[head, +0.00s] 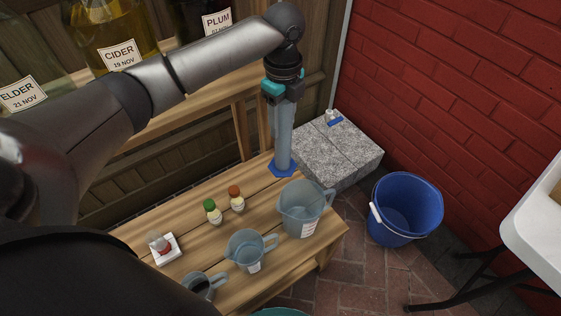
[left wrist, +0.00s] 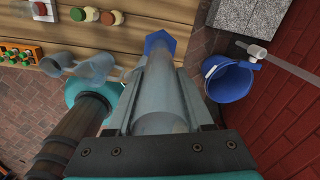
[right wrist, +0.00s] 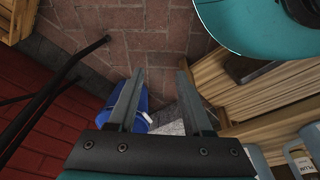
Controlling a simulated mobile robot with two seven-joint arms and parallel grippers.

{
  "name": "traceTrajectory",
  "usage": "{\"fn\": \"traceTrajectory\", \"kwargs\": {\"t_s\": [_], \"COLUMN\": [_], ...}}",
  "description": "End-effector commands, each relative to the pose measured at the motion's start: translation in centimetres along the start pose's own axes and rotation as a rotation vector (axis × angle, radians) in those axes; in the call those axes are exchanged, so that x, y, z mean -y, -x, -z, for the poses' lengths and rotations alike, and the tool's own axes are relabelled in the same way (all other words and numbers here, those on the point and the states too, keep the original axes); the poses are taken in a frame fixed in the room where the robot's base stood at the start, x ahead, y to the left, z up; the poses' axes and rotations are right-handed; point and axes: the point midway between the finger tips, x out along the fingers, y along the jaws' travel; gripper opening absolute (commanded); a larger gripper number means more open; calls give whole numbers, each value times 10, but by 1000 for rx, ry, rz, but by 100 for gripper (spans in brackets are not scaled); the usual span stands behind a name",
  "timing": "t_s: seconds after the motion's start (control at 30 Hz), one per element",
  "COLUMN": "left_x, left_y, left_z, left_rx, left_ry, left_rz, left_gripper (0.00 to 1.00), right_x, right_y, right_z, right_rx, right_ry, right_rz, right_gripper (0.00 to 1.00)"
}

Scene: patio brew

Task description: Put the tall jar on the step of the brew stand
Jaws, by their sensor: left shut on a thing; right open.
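The tall jar (head: 284,135) is a clear bluish cylinder with a blue six-sided foot. My left gripper (head: 283,98) is shut on its upper part and holds it upright. The jar also shows between the fingers in the left wrist view (left wrist: 162,95). Its foot is over the right back part of the wooden step (head: 180,215) of the brew stand; I cannot tell whether it touches. My right gripper (right wrist: 158,85) is open and empty, above the brick floor in the right wrist view.
A large jug (head: 303,208), a smaller jug (head: 245,248), green-capped (head: 212,212) and orange-capped (head: 236,200) bottles stand on the step. Labelled demijohns (head: 115,35) stand on the upper shelf. A grey stone block (head: 345,160), blue bucket (head: 405,210) and white table (head: 535,225) are to the right.

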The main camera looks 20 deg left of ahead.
Motion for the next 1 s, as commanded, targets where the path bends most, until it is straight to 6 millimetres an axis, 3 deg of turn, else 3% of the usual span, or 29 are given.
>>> {"fn": "traceTrajectory", "kwargs": {"t_s": [0.6, 1.0], "left_x": [0, 0], "left_y": [-91, -115], "left_z": [0, 0], "left_rx": [1, 1], "left_ry": [0, 0], "left_rz": [0, 1], "left_gripper": [0, 0], "right_x": [-1, -2], "right_y": [66, 94], "right_z": [52, 62], "right_rx": [-115, -153], "right_ry": [-8, -9], "right_rz": [-3, -6], "right_gripper": [50, 50]}}
